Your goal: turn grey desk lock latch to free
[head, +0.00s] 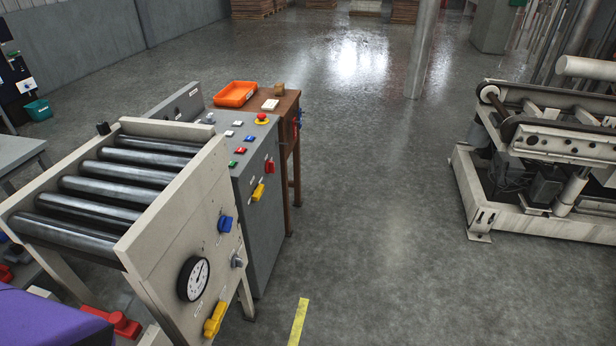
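The grey desk (262,225) stands left of centre, right behind the roller conveyor. Its sloped top carries several small coloured buttons and a red emergency knob on a yellow base (262,119). On its right-hand face are a yellow handle (257,193), tilted, and a red handle (269,166) farther back, roughly upright. I cannot tell which of these is the lock latch, and their labels are too small to read. Neither of my grippers is in view.
The roller conveyor (130,180) at left has a dial gauge (193,279), a blue knob (226,223) and a yellow handle (215,319). A brown table (290,105) behind the desk holds an orange tray (235,94). A machine (545,150) stands right. The middle floor is clear.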

